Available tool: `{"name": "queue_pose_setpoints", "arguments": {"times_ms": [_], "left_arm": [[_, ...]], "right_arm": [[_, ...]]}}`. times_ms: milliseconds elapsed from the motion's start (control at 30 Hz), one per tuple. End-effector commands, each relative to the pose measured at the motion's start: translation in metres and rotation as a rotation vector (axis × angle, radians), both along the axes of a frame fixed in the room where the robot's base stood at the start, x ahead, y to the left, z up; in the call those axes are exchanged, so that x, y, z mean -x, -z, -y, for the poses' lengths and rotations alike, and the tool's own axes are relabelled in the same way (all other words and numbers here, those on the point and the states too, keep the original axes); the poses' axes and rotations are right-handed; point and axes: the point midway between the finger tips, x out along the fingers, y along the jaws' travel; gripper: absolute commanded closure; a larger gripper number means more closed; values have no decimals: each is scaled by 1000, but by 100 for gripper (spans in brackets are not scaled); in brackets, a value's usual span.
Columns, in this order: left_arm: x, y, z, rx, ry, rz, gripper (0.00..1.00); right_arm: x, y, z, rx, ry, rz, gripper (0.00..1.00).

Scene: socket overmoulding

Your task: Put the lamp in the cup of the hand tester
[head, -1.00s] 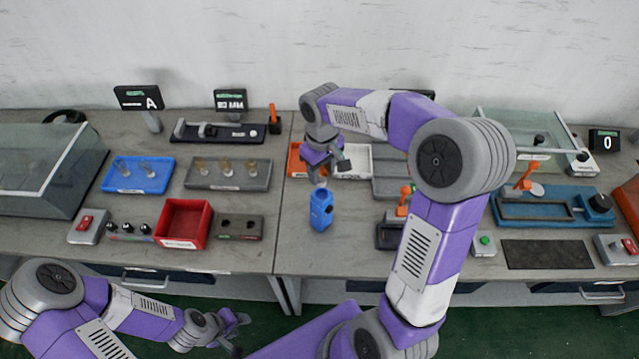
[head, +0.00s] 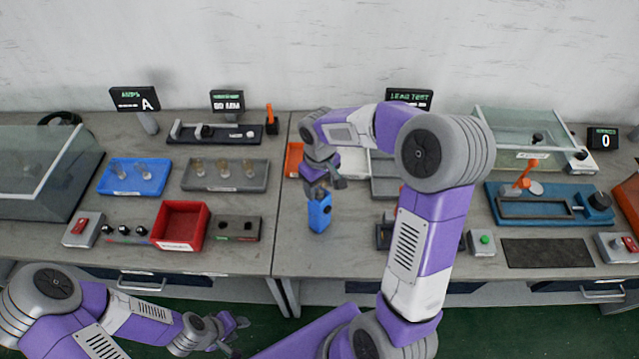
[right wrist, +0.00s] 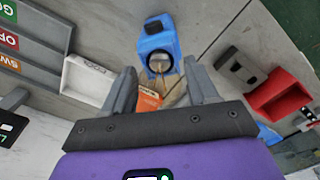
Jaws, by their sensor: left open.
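The hand tester (head: 320,215) is a blue upright block near the front of the bench, and its dark round cup faces up in the right wrist view (right wrist: 158,42). My right gripper (head: 327,186) is right above it, pointing down. In the right wrist view its fingers (right wrist: 160,75) stand apart around a clear, amber-tinted lamp (right wrist: 160,70), whose lower end is at the cup's mouth. How deep it sits in the cup cannot be told. The head view mostly hides the lamp. My left gripper (head: 235,325) is open and empty, low in front of the bench.
An orange tray (head: 293,160) and a white tray (right wrist: 88,82) lie behind the tester. A grey tray (head: 250,183) with lamps, a blue tray (head: 120,187) and a red bin (head: 181,222) stand left. The bench around the tester's front is clear.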

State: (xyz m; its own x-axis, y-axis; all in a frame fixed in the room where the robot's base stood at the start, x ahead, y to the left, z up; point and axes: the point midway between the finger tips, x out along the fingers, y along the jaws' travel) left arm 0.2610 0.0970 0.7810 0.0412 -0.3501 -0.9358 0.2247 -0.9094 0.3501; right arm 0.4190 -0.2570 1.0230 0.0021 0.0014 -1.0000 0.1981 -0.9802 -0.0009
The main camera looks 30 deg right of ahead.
Motion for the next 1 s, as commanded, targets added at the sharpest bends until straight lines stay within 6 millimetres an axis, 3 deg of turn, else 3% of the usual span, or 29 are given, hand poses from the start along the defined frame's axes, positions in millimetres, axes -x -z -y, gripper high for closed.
{"name": "queue_pose_setpoints", "arguments": {"times_ms": [67, 467, 1000], "left_arm": [[0, 0, 0, 0, 0, 0, 57], [0, -5, 0, 0, 0, 0, 57], [0, -19, 0, 0, 0, 0, 57]], "right_arm": [[0, 0, 0, 0, 0, 0, 30], [-1, -9, 0, 0, 1, 3, 30], [0, -112, 0, -1, 0, 3, 30]]}}
